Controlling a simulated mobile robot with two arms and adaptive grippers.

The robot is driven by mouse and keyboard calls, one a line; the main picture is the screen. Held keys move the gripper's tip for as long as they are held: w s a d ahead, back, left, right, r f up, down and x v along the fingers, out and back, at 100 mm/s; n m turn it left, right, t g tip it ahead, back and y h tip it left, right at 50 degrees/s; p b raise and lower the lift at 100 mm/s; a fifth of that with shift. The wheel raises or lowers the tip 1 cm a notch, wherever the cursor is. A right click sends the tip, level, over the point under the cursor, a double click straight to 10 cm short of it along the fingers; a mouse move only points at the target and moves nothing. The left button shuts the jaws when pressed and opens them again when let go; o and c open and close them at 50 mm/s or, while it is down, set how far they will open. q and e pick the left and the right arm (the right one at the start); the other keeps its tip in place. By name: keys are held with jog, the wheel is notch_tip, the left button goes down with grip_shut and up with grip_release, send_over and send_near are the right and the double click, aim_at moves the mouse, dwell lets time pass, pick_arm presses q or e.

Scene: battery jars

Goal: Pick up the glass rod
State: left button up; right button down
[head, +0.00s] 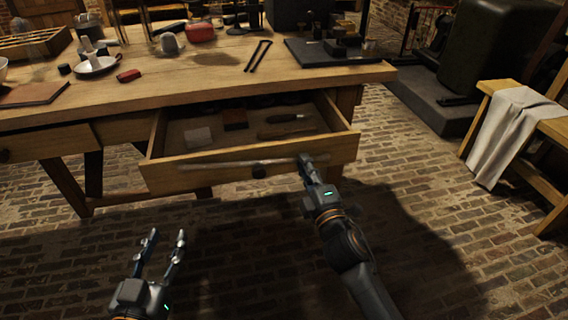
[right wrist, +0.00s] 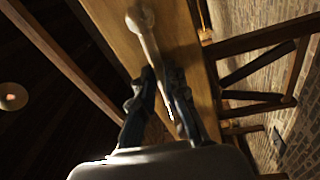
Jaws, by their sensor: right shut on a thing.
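The glass rod (head: 235,163) is a thin pale rod. It lies roughly level across the front of the open drawer in the head view, running left from my right gripper (head: 306,160). That gripper is shut on the rod near its right end, at the drawer front. In the right wrist view, the rod (right wrist: 148,40) with a rounded end runs down between the fingers of my right gripper (right wrist: 160,88). I cannot tell whether the rod touches the drawer front. My left gripper (head: 167,243) is open and empty, low over the brick floor.
The open drawer (head: 340,147) holds a white piece (head: 198,136), a brown block (head: 235,119) and dark tools (head: 288,118). The floor in front is clear.

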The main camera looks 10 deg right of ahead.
aim_at(301, 144)
jog(key=r+p, duration=0.2)
jog(key=r, duration=0.1)
jog(key=shift+s+r, duration=0.2)
jog(key=shift+r, duration=0.1)
notch_tip(301, 144, up, 4)
jog(key=shift+f+p, duration=0.15)
jog(key=shift+p, duration=0.9)
pick_arm(q)
jog(key=s+a+f+g+y, duration=0.3)
jog(key=s+a+f+g, duration=0.2)
jog(key=s+f+g, duration=0.5)
notch_tip(301, 144, down, 4)
jog(key=shift+s+r+g, duration=0.2)
jog(key=shift+s+g, duration=0.1)
jog(key=shift+s, duration=0.45)
pick_arm(e)
jog(key=s, duration=1.9)
jog(key=shift+s+d+f, duration=0.15)
jog(key=shift+s+d, duration=0.15)
jog(key=shift+d, duration=0.05)
